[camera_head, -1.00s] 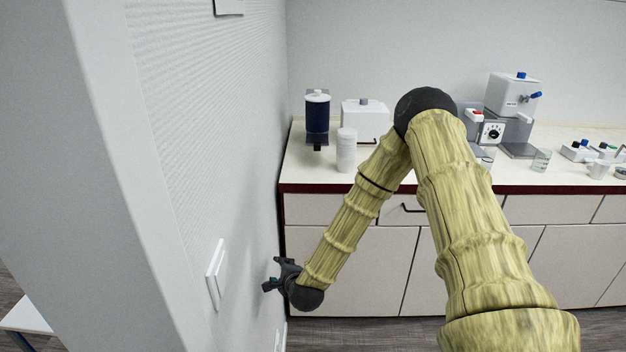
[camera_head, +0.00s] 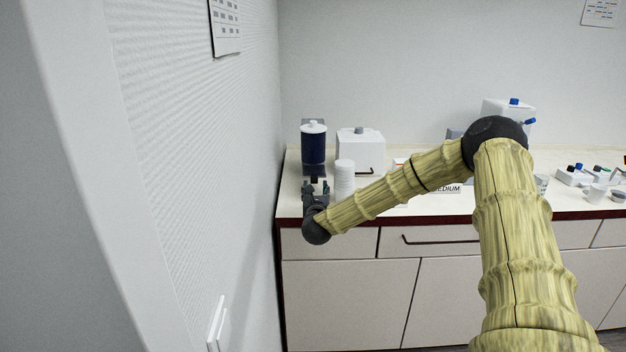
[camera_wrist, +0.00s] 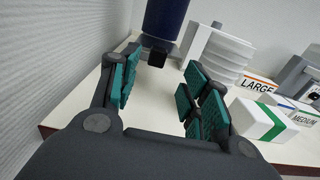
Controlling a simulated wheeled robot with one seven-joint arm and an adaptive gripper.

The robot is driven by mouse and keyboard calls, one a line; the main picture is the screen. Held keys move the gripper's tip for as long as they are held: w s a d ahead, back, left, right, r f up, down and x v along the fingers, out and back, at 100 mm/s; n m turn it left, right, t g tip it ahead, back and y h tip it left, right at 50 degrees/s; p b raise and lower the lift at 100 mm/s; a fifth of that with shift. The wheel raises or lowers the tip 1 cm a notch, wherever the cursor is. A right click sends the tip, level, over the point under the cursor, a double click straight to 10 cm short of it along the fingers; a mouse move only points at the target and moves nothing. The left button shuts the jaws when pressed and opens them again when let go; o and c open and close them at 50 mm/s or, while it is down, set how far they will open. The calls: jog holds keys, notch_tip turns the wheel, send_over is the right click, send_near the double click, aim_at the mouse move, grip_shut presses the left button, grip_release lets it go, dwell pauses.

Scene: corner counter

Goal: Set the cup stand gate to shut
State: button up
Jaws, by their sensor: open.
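No part is clearly marked as the cup stand gate, and I cannot tell which one it is. A dark blue canister with a white lid (camera_head: 313,146) stands at the counter's left end; its lower part with a black block (camera_wrist: 157,56) shows in the wrist view. A stack of white cups (camera_head: 345,180) stands right of it, also in the wrist view (camera_wrist: 222,58). A white box (camera_head: 362,150) with a dark bent lever (camera_head: 371,170) stands behind the stack. My gripper (camera_head: 316,187) is open and empty (camera_wrist: 163,72), in front of the canister, left of the cups.
The wall (camera_head: 190,150) runs close along my gripper's left. Signs reading LARGE (camera_wrist: 258,84) and MEDIUM (camera_wrist: 305,119) and a white box with a green stripe (camera_wrist: 262,119) stand to the right. A machine with blue knobs (camera_head: 510,108) is partly behind my arm. Drawers line the counter front (camera_head: 430,240).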

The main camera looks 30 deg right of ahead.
aim_at(315, 179)
jog(key=p+x, duration=0.2)
jog(key=x, duration=0.6)
jog(key=shift+a, duration=0.15)
grip_shut()
